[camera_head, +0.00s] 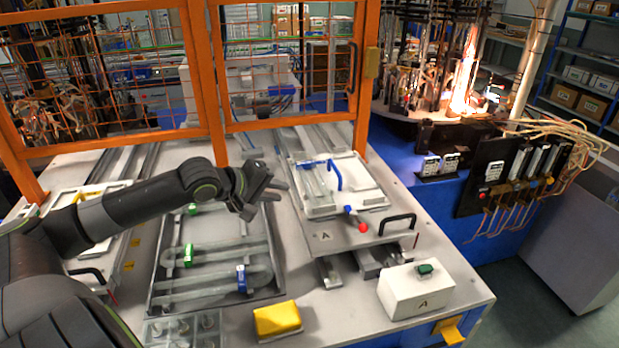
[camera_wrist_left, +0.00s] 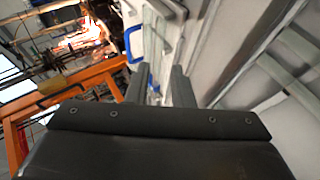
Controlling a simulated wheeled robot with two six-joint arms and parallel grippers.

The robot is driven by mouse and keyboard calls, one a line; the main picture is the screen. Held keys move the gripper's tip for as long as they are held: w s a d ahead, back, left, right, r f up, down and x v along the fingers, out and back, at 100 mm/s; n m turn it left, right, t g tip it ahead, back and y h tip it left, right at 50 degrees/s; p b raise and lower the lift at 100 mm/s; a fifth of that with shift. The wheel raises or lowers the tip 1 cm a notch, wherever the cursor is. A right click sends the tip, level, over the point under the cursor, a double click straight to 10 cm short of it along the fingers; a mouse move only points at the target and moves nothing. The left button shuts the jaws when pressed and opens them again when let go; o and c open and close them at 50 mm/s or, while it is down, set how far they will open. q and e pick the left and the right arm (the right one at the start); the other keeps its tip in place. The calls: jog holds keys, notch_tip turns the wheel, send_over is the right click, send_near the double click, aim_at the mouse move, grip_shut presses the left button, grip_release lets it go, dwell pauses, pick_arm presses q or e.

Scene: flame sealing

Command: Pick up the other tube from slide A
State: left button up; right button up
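Slide A (camera_head: 370,232) is a pale plate marked "A" right of centre in the head view, with a red knob and black handle at its front. On its white tray (camera_head: 372,200) lie glass tubing (camera_head: 317,187) and a bent blue piece (camera_head: 337,178); I cannot clearly separate single tubes. My left gripper (camera_head: 277,189) is left of the tray, apart from it, open and empty. In the left wrist view its two fingers (camera_wrist_left: 160,70) stand apart, with the pale tray and a blue piece (camera_wrist_left: 133,45) beyond them. My right gripper is not in view.
A dark tray (camera_head: 165,290) with glass tubes and green and blue clamps lies below my left arm. A yellow block (camera_head: 277,319) and a white box marked A (camera_head: 415,291) stand at the front. An orange mesh fence (camera_head: 210,90) stands behind.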

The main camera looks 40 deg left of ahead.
aim_at(309, 198)
pick_arm(q)
jog(key=p+x, duration=0.1)
jog(key=x, duration=0.5)
jog(key=shift+d, duration=0.15)
jog(key=x, duration=0.3)
jog(key=shift+w+d+f+p, duration=0.1)
jog(key=shift+d+f+p, duration=0.05)
jog(key=shift+p, duration=0.25)
jog(key=shift+f, duration=0.1)
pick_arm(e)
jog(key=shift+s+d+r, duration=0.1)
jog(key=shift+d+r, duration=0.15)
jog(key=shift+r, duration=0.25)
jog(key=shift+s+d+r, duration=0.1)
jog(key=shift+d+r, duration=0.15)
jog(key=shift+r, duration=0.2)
pick_arm(q)
jog(key=shift+c, duration=0.5)
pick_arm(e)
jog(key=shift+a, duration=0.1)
pick_arm(q)
grip_shut()
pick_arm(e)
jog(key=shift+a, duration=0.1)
